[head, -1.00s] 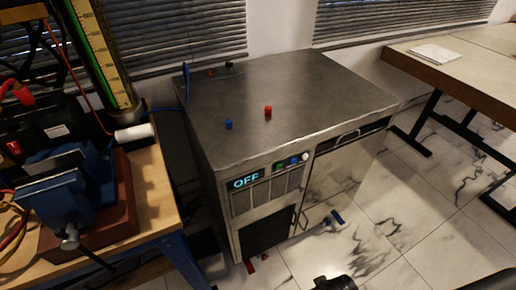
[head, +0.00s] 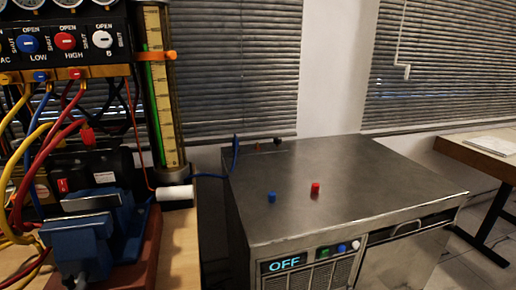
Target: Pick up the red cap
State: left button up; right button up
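The red cap (head: 315,189) stands on the metal top of the grey cabinet (head: 370,195), a little right of a small blue cap (head: 271,197). Nothing touches the red cap. Neither of my grippers shows in the head view now.
The cabinet front has an "OFF" display (head: 284,263) and several small buttons. On the left are a gauge manifold (head: 65,50) with hoses, a blue vise (head: 85,235) and a white roll (head: 175,193) on a wooden bench. A wooden table (head: 480,160) stands at right. The cabinet top is mostly clear.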

aim_at(315, 189)
jog(key=k, duration=1.25)
jog(key=u, duration=0.5)
jog(key=i, duration=0.75)
jog(key=u, duration=0.05)
